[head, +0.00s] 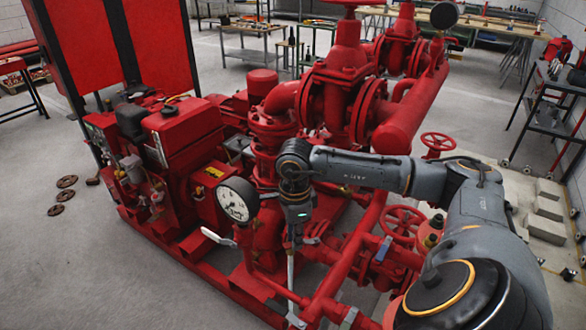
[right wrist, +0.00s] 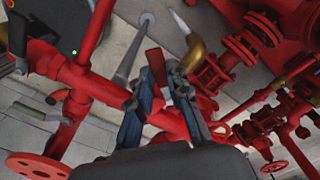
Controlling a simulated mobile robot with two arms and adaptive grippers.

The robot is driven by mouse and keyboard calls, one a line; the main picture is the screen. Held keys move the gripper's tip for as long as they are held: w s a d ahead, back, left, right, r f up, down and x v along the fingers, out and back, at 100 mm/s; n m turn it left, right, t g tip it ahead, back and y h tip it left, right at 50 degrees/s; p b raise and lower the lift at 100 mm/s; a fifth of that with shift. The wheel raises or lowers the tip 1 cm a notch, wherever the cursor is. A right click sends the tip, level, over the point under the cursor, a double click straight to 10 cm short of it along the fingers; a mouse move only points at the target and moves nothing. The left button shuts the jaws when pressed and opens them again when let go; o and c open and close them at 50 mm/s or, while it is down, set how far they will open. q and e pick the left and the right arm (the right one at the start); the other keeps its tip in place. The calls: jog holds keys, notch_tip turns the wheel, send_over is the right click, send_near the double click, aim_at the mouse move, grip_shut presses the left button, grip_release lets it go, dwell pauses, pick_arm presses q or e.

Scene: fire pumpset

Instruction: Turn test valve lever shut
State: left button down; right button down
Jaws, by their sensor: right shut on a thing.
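In the right wrist view a flat red lever (right wrist: 157,66) stands between the fingertips of my right gripper (right wrist: 162,92). The two dark blue-grey fingers are closed in on its lower part. How the lever joins its valve is hidden by the fingers. In the head view my right gripper (head: 296,240) points down among the red pipes, right of the white pressure gauge (head: 237,200). The red lever cannot be made out there. My left gripper is not in view.
A pale lever (head: 218,237) sticks out below the gauge. Red handwheels (head: 403,222) and pipes stand close to my right arm. A brass-coloured elbow (right wrist: 194,55) is just beyond the right finger. Floor at the left is mostly clear, with several brown discs (head: 62,196).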

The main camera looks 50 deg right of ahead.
jog(key=shift+w+a+r, duration=0.15)
jog(key=shift+w+a, duration=0.05)
jog(key=c, duration=1.3)
grip_release()
jog(key=shift+a, duration=0.15)
jog(key=shift+o, duration=0.2)
jog(key=shift+d+r, duration=0.2)
jog(key=shift+r, duration=0.05)
notch_tip(320, 180, up, 12)
jog(key=shift+a+f, duration=0.2)
jog(key=shift+f, duration=0.05)
